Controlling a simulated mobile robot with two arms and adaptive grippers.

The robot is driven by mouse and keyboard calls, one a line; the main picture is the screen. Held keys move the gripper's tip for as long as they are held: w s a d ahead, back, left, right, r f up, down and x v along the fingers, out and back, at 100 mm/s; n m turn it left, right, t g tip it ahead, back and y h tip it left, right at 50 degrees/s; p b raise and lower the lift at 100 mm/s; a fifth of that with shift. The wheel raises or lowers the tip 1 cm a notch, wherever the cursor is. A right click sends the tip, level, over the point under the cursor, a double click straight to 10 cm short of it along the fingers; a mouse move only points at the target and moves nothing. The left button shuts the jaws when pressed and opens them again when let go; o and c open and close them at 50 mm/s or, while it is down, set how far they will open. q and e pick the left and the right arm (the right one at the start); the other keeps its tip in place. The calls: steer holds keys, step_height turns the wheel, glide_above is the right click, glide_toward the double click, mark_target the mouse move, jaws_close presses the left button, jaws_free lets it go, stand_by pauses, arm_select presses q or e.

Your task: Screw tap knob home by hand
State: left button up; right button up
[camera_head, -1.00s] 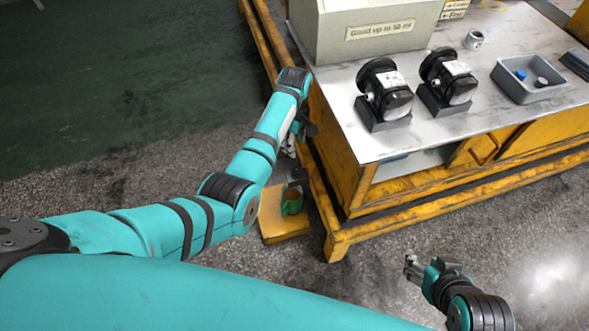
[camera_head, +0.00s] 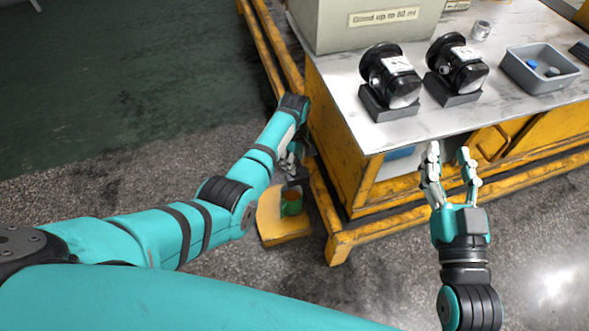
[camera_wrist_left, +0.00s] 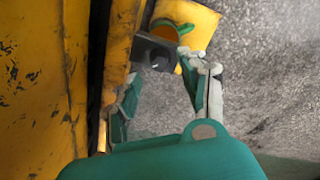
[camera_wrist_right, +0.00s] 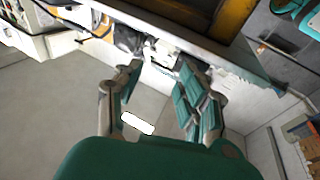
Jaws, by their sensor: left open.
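Two black motors, the left one (camera_head: 391,80) and the right one (camera_head: 457,66), stand on dark blocks on the table. A small blue piece (camera_head: 532,65) and a small pale piece (camera_head: 552,71) lie in the grey tray (camera_head: 540,82); I cannot tell whether either is the tap knob. My right gripper (camera_head: 449,150) is open and empty at the table's front edge, below the motors; its spread fingers also show in the right wrist view (camera_wrist_right: 160,68). My left gripper (camera_head: 290,160) hangs beside the table's left side, partly hidden, with its fingers apart in the left wrist view (camera_wrist_left: 165,72).
The steel-topped yellow table (camera_head: 425,128) has a large grey box (camera_head: 350,35) at its back left and a small metal ring (camera_head: 481,29) behind the motors. A yellow step (camera_head: 285,228) with a green and orange cup (camera_head: 291,204) is low by my left gripper. The front strip of tabletop is clear.

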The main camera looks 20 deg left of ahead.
arm_select(q)
step_height(320, 180, down, 4)
steer(key=shift+b, duration=0.95)
steer(key=shift+f, duration=0.1)
arm_select(e)
steer(key=s+r+t+y, duration=0.2)
steer(key=s+r+t, duration=0.2)
steer(key=r+t, duration=0.2)
step_height(320, 180, up, 3)
steer(key=shift+s+f+y, duration=0.1)
steer(key=shift+s+y, duration=0.15)
steer(key=shift+y, duration=0.05)
arm_select(q)
jaws_close()
